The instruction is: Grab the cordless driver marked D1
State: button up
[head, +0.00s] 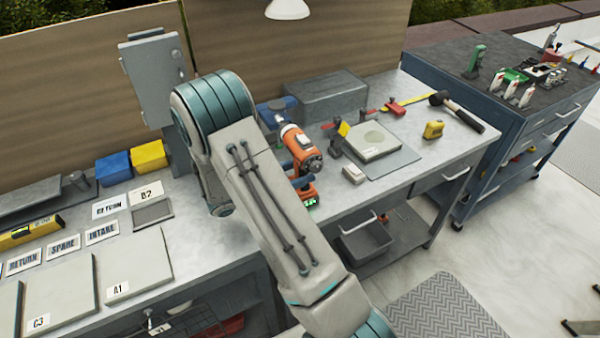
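An orange and grey cordless driver (300,150) stands on the grey workbench in the head view, just right of my arm. My arm crosses the middle of the view and bends down behind the forearm. My gripper is hidden there, so its fingers and its distance from the driver do not show.
A blue object (277,108) and a grey box (327,97) stand behind the driver. A grey plate (374,141), yellow tape measure (433,129) and hammer (457,112) lie to the right. Labelled cards and panels (135,268) cover the left bench. A dark cabinet (500,100) stands right.

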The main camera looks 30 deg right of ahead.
jog(key=shift+d, duration=0.5)
grip_shut()
jog(key=shift+r, duration=0.1)
jog(key=shift+r, duration=0.1)
jog(key=shift+w+r, duration=0.1)
jog(key=shift+r, duration=0.4)
notch_tip(320, 180, up, 3)
jog(key=shift+f+b, duration=0.2)
jog(key=shift+b, duration=0.1)
jog(key=s+d+r+b, duration=0.1)
jog(key=s+d+r, duration=0.6)
jog(key=s+d, duration=0.1)
jog(key=shift+s, duration=0.2)
